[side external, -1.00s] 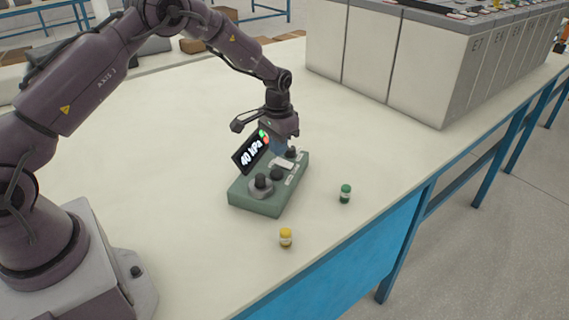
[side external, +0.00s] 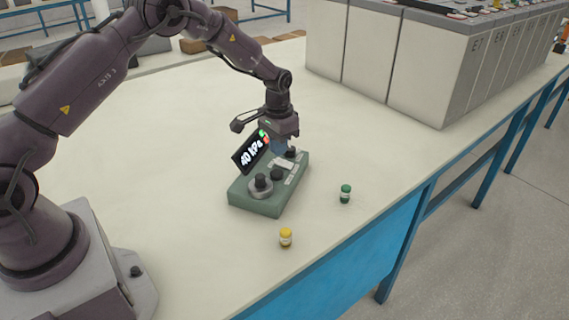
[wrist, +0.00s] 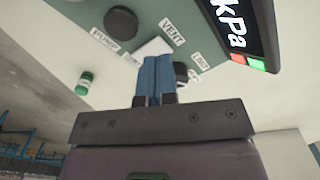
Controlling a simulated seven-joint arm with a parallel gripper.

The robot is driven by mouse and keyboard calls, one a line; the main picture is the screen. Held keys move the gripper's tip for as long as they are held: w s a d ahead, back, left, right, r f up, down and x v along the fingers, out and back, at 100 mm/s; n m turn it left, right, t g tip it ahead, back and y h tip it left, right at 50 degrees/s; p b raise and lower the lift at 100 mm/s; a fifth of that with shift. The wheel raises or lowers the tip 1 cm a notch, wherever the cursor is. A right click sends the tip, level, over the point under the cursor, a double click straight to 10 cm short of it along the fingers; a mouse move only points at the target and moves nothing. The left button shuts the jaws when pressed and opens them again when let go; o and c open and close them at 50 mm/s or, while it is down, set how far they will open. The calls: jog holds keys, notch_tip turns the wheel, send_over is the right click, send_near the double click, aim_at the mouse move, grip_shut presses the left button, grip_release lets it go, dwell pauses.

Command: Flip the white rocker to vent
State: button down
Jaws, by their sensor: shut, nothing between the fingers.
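The green control box (side external: 239,195) stands on the table, with a tilted black display (side external: 249,152) reading 40 kPa. The white rocker (side external: 284,165) is on the box's top; it also shows in the wrist view (wrist: 150,47), between a VENT label (wrist: 173,32) and another label that is hard to read. My gripper (side external: 279,150) is over the far part of the box, its blue fingers shut together with nothing between them. In the wrist view the fingertips (wrist: 156,60) are at the rocker's edge and cover part of it. I cannot tell whether they touch it.
Dark knobs (side external: 262,181) rise from the box's near end, and a black knob (wrist: 121,20) shows in the wrist view. Large battery blocks (side external: 430,75) stand behind.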

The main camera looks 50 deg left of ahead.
aim_at(279, 161)
jog(key=shift+f, duration=1.35)
dwell(0.8)
jog(key=shift+r, duration=3.55)
